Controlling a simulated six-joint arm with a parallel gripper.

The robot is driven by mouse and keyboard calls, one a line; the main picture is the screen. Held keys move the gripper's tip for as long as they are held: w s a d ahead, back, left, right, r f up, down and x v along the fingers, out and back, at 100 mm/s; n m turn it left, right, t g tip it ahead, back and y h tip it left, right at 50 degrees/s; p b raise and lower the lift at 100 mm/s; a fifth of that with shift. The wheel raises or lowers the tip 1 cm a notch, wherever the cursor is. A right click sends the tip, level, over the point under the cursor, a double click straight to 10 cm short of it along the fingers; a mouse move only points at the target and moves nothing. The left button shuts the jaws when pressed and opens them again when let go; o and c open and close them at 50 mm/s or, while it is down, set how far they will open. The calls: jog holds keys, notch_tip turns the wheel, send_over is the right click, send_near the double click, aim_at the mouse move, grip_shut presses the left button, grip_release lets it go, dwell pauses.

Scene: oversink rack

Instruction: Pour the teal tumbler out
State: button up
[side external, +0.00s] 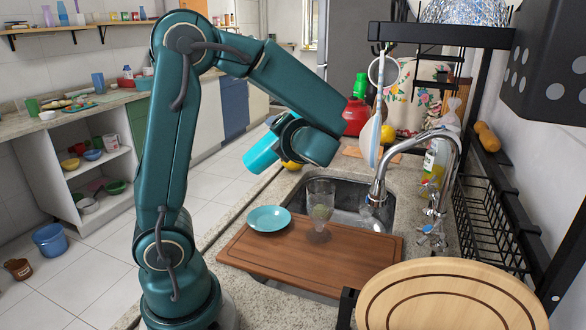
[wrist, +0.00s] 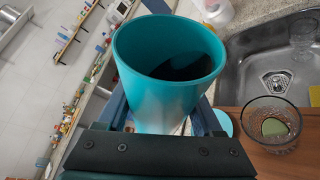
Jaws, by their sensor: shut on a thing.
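The teal tumbler (side external: 262,151) is held in the air, tilted well over, left of the sink and above the level of the board. In the wrist view the tumbler (wrist: 165,85) fills the middle, with its open mouth showing and a dark inside; I cannot tell what it contains. My gripper (wrist: 163,118) is shut on it, with one dark finger on each side of its wall. In the side view my gripper (side external: 286,130) partly hides the tumbler.
A clear glass (side external: 321,193) with something greenish inside stands on the brown board (side external: 350,252), beside a teal plate (side external: 269,218). The steel sink (side external: 370,207) and faucet (side external: 448,150) are behind. A round wooden board (side external: 450,300) is at front right.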

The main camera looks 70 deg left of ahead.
jog(key=m, duration=0.1)
jog(key=f+m+g+y, duration=0.1)
jog(key=shift+s+f+m, duration=0.15)
jog(key=shift+f+m, duration=0.1)
jog(key=shift+m, duration=0.15)
jog(key=shift+f, duration=0.1)
jog(key=shift+f+m+y, duration=0.2)
jog(key=shift+m+y, duration=0.2)
jog(key=shift+f+m, duration=0.2)
jog(key=shift+m, duration=0.1)
jog(key=n+h, duration=0.1)
jog(key=n, duration=0.1)
jog(key=r+n+t+h, duration=0.1)
jog(key=n, duration=0.2)
jog(key=shift+r, duration=0.1)
